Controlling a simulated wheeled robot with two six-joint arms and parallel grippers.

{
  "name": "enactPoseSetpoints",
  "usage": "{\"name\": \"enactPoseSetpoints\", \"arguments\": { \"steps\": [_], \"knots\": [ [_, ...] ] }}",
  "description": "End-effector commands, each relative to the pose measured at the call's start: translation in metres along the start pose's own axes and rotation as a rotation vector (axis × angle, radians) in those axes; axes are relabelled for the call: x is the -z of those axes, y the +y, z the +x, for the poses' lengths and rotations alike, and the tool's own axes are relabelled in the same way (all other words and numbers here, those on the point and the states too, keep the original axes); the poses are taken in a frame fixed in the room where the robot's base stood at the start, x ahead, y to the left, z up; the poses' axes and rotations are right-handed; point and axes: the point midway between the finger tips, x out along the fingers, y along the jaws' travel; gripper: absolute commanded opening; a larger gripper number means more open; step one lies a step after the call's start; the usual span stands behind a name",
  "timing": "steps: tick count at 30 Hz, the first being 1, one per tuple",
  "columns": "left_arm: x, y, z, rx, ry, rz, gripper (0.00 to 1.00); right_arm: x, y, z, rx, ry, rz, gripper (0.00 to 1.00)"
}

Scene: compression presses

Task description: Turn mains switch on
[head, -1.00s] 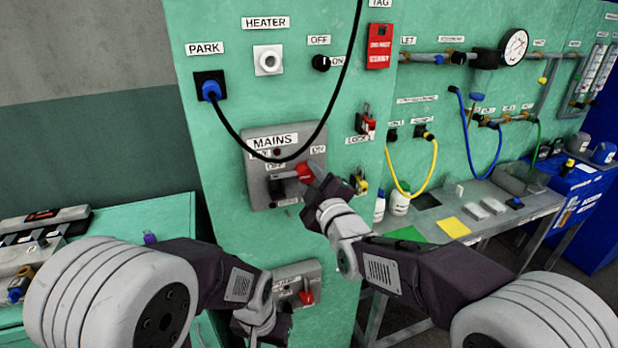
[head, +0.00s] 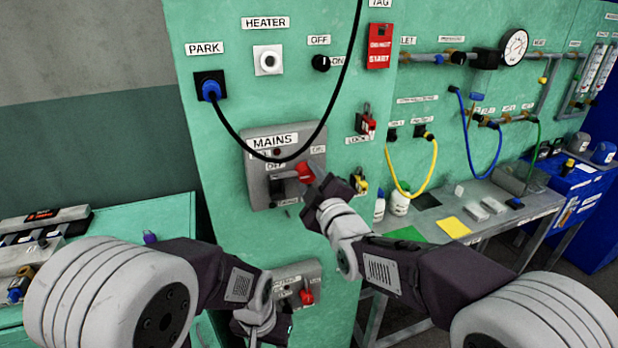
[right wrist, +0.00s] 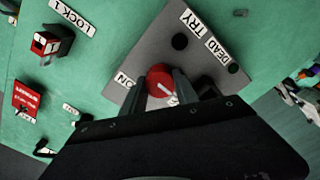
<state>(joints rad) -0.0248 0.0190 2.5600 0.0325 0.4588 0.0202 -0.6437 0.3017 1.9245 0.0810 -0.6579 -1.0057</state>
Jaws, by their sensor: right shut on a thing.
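The mains switch box (head: 258,148) is a grey plate on the green panel, labelled MAINS, with OFF and ON labels. Its red handle (head: 305,173) points right, below the ON label. My right gripper (head: 308,184) is at the handle. In the right wrist view, the two fingers of my right gripper (right wrist: 164,98) stand on either side of the red round knob end (right wrist: 160,80), shut on it. My left gripper (head: 262,325) hangs low in front of the panel, beside a lower grey box with a red handle; its fingers are hard to make out.
A black cable hangs from the PARK socket (head: 209,88) across the MAINS label. A red lock (head: 366,124) hangs right of the box, and a yellow one below it. A grey bench (head: 490,205) with bottles stands right; a green cabinet (head: 165,215) stands left.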

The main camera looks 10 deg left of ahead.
Motion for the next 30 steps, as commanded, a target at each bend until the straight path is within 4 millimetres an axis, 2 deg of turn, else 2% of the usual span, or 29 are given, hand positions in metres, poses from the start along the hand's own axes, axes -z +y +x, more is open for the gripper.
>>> {"name": "enactPoseSetpoints", "arguments": {
  "steps": [11, 30],
  "knots": [
    [-0.002, 0.000, 0.015, 0.000, 0.000, 0.000, 0.43, -0.003, -0.004, 0.000, 0.003, -0.002, 0.117, 0.00],
    [-0.007, -0.001, 0.067, 0.000, 0.000, 0.000, 0.43, -0.003, -0.006, 0.000, 0.003, -0.003, 0.703, 0.00]
  ]
}}
